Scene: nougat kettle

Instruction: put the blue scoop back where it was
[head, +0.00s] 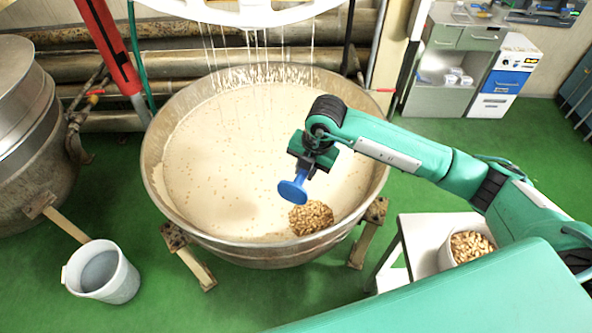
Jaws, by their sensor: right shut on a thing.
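The blue scoop (293,189) is in my right gripper (309,163), above the front right part of the big kettle. The gripper is shut on the scoop, and its jaws are partly hidden behind the wrist. A heap of brown nuts (311,217) lies on the pale mass in the kettle (220,170), just below the scoop. A white tub of nuts (450,258) stands on a small white table (412,228) at the lower right; my arm passes above and behind it. My left gripper is not in view.
A mixer head (240,12) with thin strands hangs over the kettle. A second metal kettle (35,150) stands at the left, with a grey-white bucket (101,272) on the green floor. Cabinets (440,80) stand at the back right.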

